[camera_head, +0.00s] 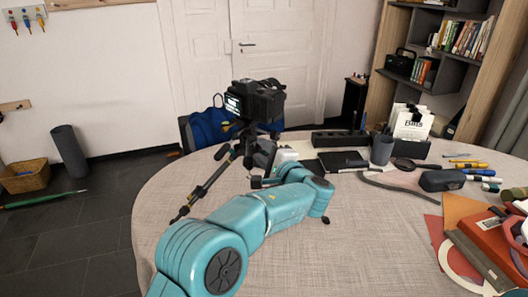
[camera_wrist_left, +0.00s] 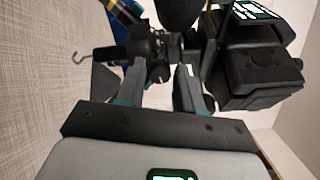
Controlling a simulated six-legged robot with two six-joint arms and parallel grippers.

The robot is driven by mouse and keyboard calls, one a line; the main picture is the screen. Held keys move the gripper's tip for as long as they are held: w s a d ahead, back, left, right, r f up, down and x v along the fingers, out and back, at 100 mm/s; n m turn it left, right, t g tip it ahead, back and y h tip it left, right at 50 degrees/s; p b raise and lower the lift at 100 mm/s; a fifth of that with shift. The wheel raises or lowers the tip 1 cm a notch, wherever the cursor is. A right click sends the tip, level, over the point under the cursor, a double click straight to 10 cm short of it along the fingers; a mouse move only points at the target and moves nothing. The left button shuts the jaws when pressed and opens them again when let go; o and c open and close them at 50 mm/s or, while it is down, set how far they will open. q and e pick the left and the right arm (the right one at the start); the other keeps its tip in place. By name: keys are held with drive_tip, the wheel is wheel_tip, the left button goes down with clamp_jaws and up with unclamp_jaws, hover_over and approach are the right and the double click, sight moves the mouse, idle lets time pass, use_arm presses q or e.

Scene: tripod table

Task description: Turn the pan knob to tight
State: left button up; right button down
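A black camera (camera_head: 256,101) is mounted on a small black tripod (camera_head: 207,188) on the round table. The camera body also shows at the right of the left wrist view (camera_wrist_left: 258,72). My left gripper (camera_head: 262,165) is at the tripod head, just below the camera; its fingertips are hard to make out there. In the left wrist view its two fingers (camera_wrist_left: 160,82) are apart. A dark round pan knob (camera_wrist_left: 158,73) on the tripod head shows between the fingertips, with a narrow gap visible. I cannot tell whether either finger touches it. My right gripper is in neither view.
The round table (camera_head: 330,240) has free room in front. A grey cup (camera_head: 381,149), a dark case (camera_head: 442,180) and several markers stand or lie at the right. A red box (camera_head: 495,245) is near the right edge. A blue bag (camera_head: 208,126) is behind the tripod.

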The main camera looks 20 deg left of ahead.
use_arm(q)
drive_tip(key=shift+c, duration=0.3)
clamp_jaws()
drive_tip(key=m+p, duration=0.3)
drive_tip(key=m, duration=0.1)
drive_tip(key=m+p, duration=0.4)
drive_tip(key=shift+d+r+g, duration=0.1)
drive_tip(key=shift+r+g, duration=0.1)
drive_tip(key=shift+g, duration=0.2)
drive_tip(key=shift+f+m+p, duration=0.1)
drive_tip(key=shift+m+p, duration=0.7)
drive_tip(key=shift+m, duration=0.1)
